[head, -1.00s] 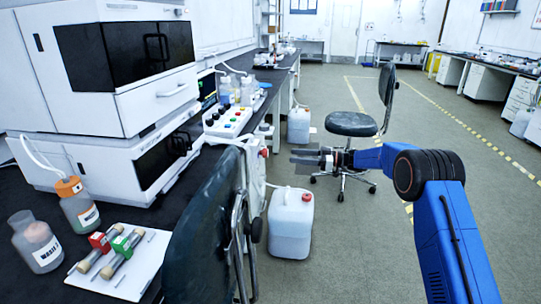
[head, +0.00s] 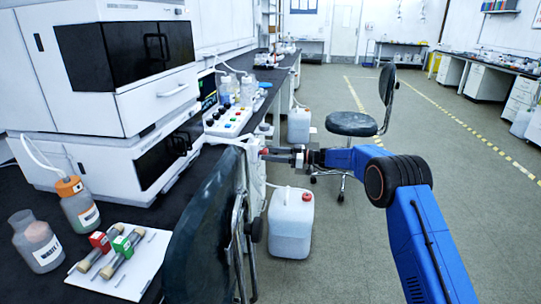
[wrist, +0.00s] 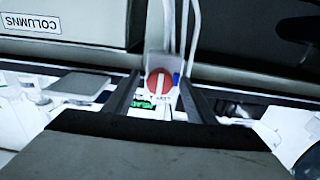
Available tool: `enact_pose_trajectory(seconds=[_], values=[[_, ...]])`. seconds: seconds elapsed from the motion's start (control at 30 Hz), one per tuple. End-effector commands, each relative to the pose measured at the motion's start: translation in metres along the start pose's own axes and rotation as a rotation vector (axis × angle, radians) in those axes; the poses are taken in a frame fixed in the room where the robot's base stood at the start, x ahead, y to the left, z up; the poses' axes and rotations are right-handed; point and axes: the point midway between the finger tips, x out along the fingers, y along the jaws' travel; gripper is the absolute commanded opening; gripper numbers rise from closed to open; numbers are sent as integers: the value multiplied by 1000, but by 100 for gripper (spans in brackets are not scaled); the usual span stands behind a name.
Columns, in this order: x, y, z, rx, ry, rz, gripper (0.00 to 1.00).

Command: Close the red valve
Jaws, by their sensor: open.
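The red valve (wrist: 159,84) shows in the wrist view as a round red knob with a pale bar across it. It sits on a clear or whitish mount between my two dark fingers. In the head view only a small bit of red (head: 264,151) shows at the bench edge, by my fingertips. My gripper (head: 266,156) is open and points left at the valve. In the wrist view my gripper (wrist: 158,92) has one finger on each side of the knob. I cannot tell whether the fingers touch it.
White tubes (wrist: 183,30) run close by the valve. A chair back (head: 205,225) stands in front of the bench, below my gripper. A white jug (head: 291,222) stands on the floor under the arm. A stool (head: 352,124) is behind. The floor at right is clear.

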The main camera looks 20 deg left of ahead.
Motion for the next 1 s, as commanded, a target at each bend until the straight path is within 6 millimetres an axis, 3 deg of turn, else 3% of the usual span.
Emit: enact_pose_trajectory(seconds=[0.13, 0.3, 0.33, 0.67, 1.0], values=[[0, 0, 0, 0, 0, 0, 51], [0, 0, 0, 0, 0, 0, 13], [0, 0, 0, 0, 0, 0, 10], [0, 0, 0, 35, 0, 0, 10], [-1, 0, 0, 252, 0, 0, 10]])
